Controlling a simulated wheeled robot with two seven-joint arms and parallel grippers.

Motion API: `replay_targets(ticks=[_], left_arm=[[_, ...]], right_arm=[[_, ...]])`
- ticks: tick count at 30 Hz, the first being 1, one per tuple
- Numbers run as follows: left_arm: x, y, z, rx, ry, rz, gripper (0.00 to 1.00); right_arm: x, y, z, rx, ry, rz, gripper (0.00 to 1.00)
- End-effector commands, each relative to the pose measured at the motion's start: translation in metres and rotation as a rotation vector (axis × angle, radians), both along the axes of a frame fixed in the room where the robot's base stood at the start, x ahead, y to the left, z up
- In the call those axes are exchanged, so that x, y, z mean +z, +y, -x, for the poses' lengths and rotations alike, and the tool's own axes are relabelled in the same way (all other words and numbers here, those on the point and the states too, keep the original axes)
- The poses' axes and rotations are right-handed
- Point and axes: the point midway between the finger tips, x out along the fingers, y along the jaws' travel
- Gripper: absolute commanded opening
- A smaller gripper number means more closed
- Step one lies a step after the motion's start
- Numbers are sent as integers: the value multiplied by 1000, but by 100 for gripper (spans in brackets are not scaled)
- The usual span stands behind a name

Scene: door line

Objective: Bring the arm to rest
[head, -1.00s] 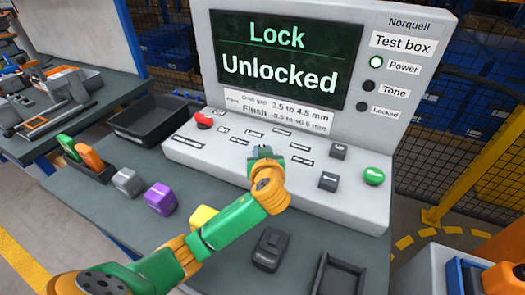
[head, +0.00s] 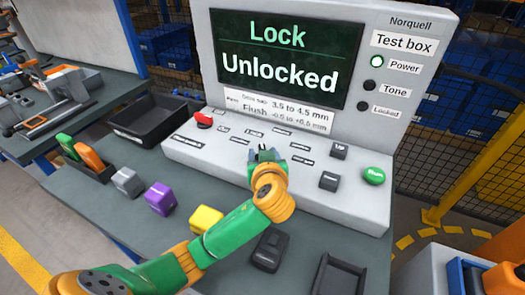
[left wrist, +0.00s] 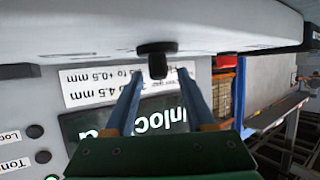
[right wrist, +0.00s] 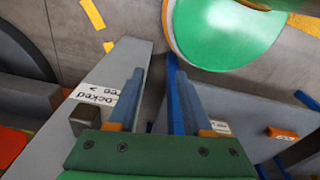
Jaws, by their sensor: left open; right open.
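My left gripper (head: 268,152) is over the sloped white panel of the test box (head: 190,150). In the left wrist view its two fingers (left wrist: 158,73) are apart, with a black knob (left wrist: 157,62) on the panel showing between their tips. I cannot tell whether they touch it. The screen (head: 285,60) reads "Lock Unlocked", and only the Power lamp (head: 376,62) is lit. My right gripper (right wrist: 155,68) is open and empty in the right wrist view, beside a grey box (right wrist: 112,75) with a "Locked" label; it is outside the head view.
A red button (head: 204,121) and a green button (head: 374,176) sit on the panel. Grey (head: 126,181), purple (head: 160,199) and yellow (head: 206,219) blocks stand in front. A black tray (head: 150,117) is at the left, a dark device (head: 269,250) near the forearm.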

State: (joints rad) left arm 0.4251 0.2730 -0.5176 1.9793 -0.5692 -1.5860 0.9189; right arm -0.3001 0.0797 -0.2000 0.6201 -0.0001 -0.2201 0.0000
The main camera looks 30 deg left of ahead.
Motion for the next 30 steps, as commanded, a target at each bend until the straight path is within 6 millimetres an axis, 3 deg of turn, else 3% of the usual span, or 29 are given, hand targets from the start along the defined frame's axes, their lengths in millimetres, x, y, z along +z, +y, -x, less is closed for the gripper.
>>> replay_targets(ticks=[7,21,30], left_arm=[[16,-22,33,-1,0,2,55],[20,-24,36,0,0,0,55],[81,-24,36,0,0,0,55]], right_arm=[[-3,0,0,0,0,0,50],[-1,0,0,0,0,0,50],[61,0,0,0,0,0,50]])
